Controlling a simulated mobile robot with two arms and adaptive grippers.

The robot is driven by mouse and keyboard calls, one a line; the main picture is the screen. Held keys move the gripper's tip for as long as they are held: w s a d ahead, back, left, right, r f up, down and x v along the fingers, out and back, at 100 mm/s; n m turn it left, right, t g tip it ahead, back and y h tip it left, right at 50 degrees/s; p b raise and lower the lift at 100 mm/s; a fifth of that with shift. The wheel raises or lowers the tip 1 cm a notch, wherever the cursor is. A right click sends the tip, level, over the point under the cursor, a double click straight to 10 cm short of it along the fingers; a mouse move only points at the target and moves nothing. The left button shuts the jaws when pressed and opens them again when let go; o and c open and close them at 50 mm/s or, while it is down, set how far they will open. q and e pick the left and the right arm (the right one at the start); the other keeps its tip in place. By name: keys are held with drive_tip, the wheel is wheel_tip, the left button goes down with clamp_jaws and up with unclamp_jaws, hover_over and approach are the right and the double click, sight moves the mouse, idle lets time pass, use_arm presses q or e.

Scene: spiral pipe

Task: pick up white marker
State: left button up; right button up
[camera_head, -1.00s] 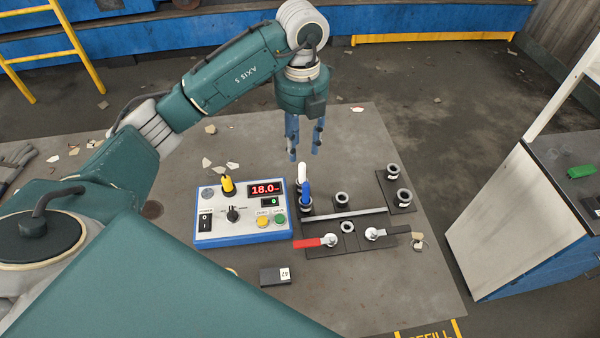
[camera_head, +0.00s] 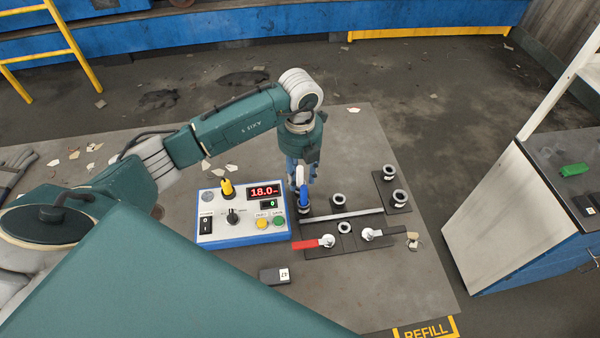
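The white marker (camera_head: 300,176) stands upright in the back left holder of the black fixture, just behind the blue marker (camera_head: 305,200), which also stands in a holder. My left gripper (camera_head: 302,180) points down over the white marker. Its blue fingers appear on either side of the marker's upper part, with a gap still showing between them, so it looks open. The marker's lower part is hidden behind the blue marker. Whether a finger touches the white marker cannot be told. My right gripper is not in view.
A control box (camera_head: 240,213) with a yellow knob and a red "18.0" display stands left of the fixture. A small dark block (camera_head: 273,276) lies in front.

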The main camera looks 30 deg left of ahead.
use_arm(q)
drive_tip(key=shift+f, duration=0.4)
drive_tip(key=shift+c, duration=0.5)
clamp_jaws()
